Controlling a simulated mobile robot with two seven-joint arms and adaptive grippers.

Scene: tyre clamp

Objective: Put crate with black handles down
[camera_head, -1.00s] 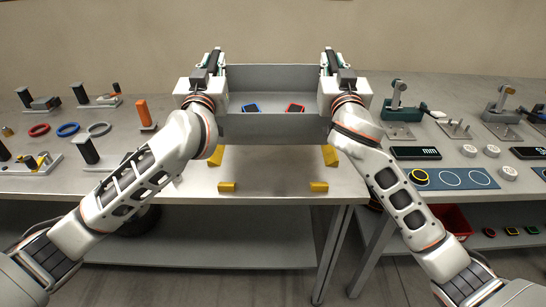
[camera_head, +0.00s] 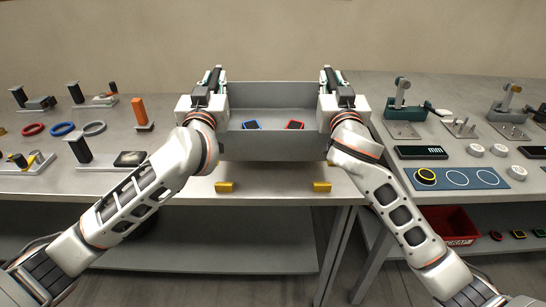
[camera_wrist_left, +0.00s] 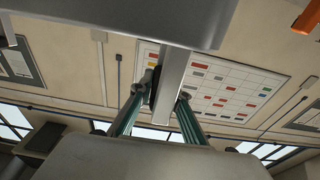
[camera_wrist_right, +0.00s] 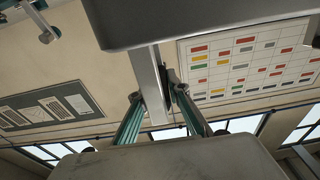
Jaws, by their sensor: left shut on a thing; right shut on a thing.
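A grey crate (camera_head: 273,147) is level between my two arms in the head view, over the table's middle. A blue-rimmed piece (camera_head: 251,125) and a red-rimmed piece (camera_head: 294,125) lie inside it. My left gripper (camera_head: 214,82) is shut on the crate's left side, and my right gripper (camera_head: 332,82) is shut on its right side.
Two yellow blocks (camera_head: 225,187) (camera_head: 321,187) sit on the table (camera_head: 270,192) in front of the crate. Rings (camera_head: 63,129) and clamp stands (camera_head: 76,93) are at left. Fixtures (camera_head: 402,112) and a blue mat (camera_head: 456,178) are at right. A red bin (camera_head: 458,226) is below.

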